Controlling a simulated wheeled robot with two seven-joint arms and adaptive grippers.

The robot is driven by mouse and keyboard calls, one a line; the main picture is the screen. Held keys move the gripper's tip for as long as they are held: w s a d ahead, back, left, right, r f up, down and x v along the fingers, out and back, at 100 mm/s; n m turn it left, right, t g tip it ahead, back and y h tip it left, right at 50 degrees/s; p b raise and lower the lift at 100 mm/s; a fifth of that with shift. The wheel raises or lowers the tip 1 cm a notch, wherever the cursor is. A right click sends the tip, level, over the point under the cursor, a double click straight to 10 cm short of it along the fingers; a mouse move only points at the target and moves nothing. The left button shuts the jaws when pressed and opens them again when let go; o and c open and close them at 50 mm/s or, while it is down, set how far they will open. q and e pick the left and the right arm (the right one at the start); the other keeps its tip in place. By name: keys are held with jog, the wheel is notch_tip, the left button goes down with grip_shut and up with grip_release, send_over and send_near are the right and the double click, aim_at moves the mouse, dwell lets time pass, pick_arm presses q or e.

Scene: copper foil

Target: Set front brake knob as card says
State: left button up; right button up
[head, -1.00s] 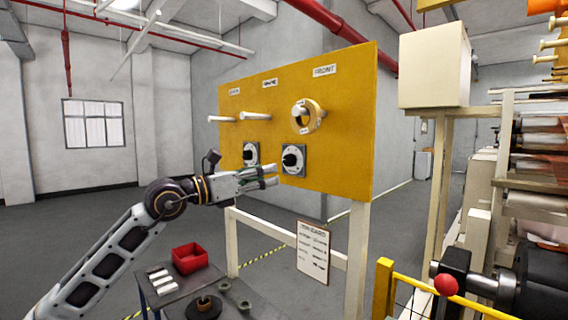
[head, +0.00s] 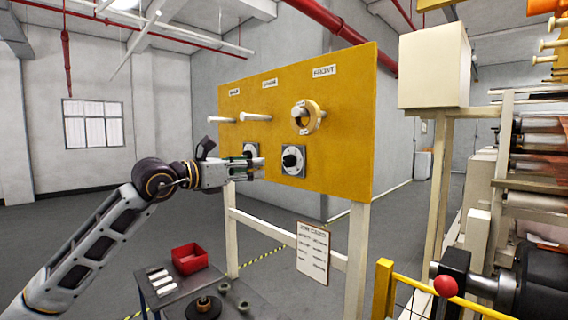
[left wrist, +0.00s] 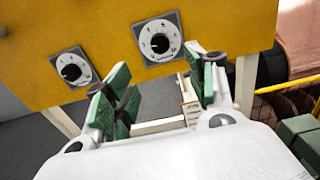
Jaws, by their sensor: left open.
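The yellow panel (head: 345,120) carries a FRONT label (head: 324,71) at its right end. Below that label is the front brake knob (head: 291,160), a black knob on a square white dial plate; it also shows in the left wrist view (left wrist: 159,44). A second knob (left wrist: 72,71) sits to its left, partly hidden by my gripper in the head view. My left gripper (head: 258,168) is open and empty, left of the front knob and apart from it. Its green-padded fingers (left wrist: 162,88) show below the dials in the wrist view. The job card (head: 312,251) hangs below the panel; its lines are too small to read.
Pegs (head: 256,117) stick out of the panel, and a ring (head: 308,117) hangs on the right one. A cart (head: 222,292) with a red bin (head: 189,258) stands below my arm. A yellow rail (head: 418,284) and machine rollers are at right.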

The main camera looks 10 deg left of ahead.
aim_at(287, 162)
pick_arm(q)
jog(key=p+x, duration=0.4)
jog(key=x, duration=0.8)
jog(key=shift+r+p, duration=0.15)
jog(key=shift+p, duration=0.15)
jog(key=shift+w+d, duration=0.4)
jog(key=shift+w, duration=0.15)
jog(key=shift+c, duration=0.5)
jog(key=c, duration=0.9)
